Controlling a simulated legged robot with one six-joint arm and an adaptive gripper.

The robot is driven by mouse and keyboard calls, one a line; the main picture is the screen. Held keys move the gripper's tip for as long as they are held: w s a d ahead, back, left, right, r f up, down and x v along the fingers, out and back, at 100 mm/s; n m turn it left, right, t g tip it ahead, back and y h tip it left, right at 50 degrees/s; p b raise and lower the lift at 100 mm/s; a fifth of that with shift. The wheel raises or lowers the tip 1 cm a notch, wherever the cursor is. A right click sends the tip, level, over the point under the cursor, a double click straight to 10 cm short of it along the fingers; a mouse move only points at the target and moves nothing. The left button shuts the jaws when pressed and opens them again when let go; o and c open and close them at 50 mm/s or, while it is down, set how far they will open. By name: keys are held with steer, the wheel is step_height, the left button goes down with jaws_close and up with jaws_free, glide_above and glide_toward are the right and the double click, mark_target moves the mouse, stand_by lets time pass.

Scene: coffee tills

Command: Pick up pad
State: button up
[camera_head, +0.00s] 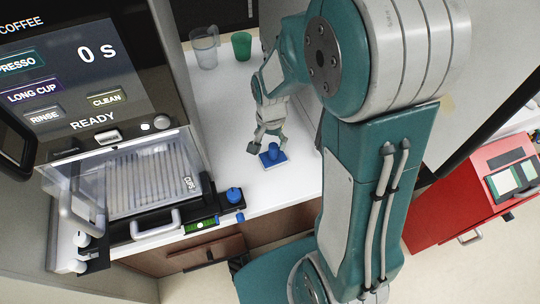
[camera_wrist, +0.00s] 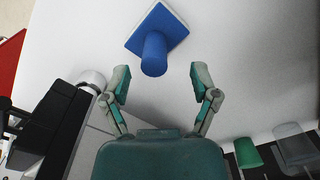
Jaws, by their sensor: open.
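The pad (camera_head: 272,158) is a blue square with a blue upright knob, resting on the white counter in the head view. In the wrist view the pad (camera_wrist: 156,38) lies just beyond the fingertips, with its knob towards my gripper. My gripper (camera_head: 266,142) is open and empty, right above and beside the pad in the head view. In the wrist view the two fingers of my gripper (camera_wrist: 158,78) are spread wide, one on each side of the line to the knob. I cannot tell whether any finger touches the pad.
A coffee machine (camera_head: 75,75) stands on the left, with small blue-handled items (camera_head: 234,194) at its front right. A clear pitcher (camera_head: 204,48) and a green cup (camera_head: 241,46) stand at the counter's back. A red till (camera_head: 470,195) is at the right. Counter around the pad is clear.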

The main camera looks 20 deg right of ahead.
mark_target(274, 145)
steer(key=f, duration=0.2)
steer(key=d+f, duration=0.1)
steer(key=f, duration=0.1)
steer(key=shift+d+f, duration=0.2)
steer(key=shift+f, duration=0.15)
steer(key=shift+a+f, duration=0.25)
steer(key=shift+a, duration=0.25)
steer(key=shift+c, duration=0.9)
steer(key=c, duration=0.6)
jaws_close()
steer(key=shift+d, duration=0.25)
